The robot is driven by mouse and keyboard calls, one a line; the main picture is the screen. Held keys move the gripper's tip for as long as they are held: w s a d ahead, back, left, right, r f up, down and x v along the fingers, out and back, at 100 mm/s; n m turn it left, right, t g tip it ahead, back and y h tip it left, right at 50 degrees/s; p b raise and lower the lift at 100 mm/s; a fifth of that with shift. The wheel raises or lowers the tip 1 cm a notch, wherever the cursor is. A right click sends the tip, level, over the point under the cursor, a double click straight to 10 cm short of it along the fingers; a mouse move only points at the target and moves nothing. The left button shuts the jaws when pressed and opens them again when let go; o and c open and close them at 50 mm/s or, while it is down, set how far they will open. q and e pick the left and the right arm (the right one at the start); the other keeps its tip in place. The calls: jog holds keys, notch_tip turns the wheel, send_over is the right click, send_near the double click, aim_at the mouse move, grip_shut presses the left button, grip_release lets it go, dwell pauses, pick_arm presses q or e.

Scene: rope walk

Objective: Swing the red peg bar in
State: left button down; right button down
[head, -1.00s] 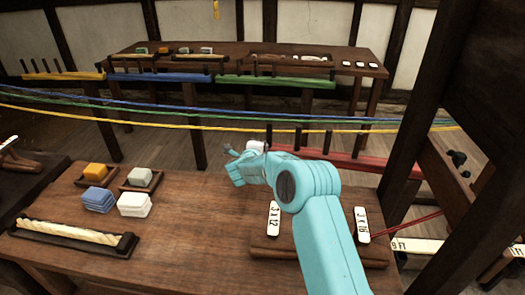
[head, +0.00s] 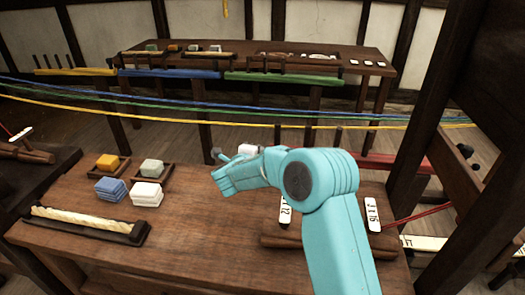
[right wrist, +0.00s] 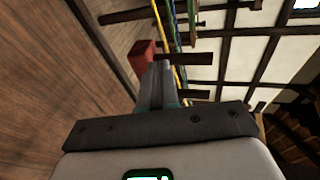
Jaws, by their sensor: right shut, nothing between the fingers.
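The red peg bar (head: 398,161) lies beyond the front bench in the head view, low and level, with several dark upright pegs. My right forearm hides much of its left part. In the right wrist view its red end block (right wrist: 143,55) shows just past the fingertips. My right gripper (head: 217,154) is to the left of the bar in the head view, above the bench's far edge. In the right wrist view its fingers (right wrist: 156,82) are together with nothing between them; I cannot tell whether they touch the bar. My left gripper is not in view.
Yellow, green and blue ropes (head: 130,103) stretch across behind the gripper. Yellow, blue (head: 170,73) and green (head: 285,79) bars stand by the back table. The front bench (head: 200,240) carries coloured blocks and a rope tray. A dark post (head: 425,110) stands right.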

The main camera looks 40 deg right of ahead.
jog(key=shift+a, duration=0.2)
jog(key=f+m, duration=0.1)
jog(key=m, duration=0.1)
jog(key=a+m+y, duration=0.1)
jog(key=m, duration=0.1)
jog(key=a+f+m, duration=0.1)
jog(key=shift+f+m+y, duration=0.3)
jog(key=shift+m+y, duration=0.1)
jog(key=m, duration=0.1)
jog(key=s+m+y+b, duration=0.1)
jog(key=m, duration=0.1)
jog(key=s+m, duration=0.1)
jog(key=m, duration=0.1)
jog(key=shift+a+f, duration=0.1)
jog(key=shift+f, duration=0.25)
jog(key=s+d+r+m+b, duration=0.3)
jog(key=s+r+m, duration=0.1)
jog(key=s+m, duration=0.1)
jog(key=shift+s+d+t+y+b, duration=0.2)
jog(key=shift+s+t+y+b, duration=0.15)
jog(key=shift+s, duration=0.3)
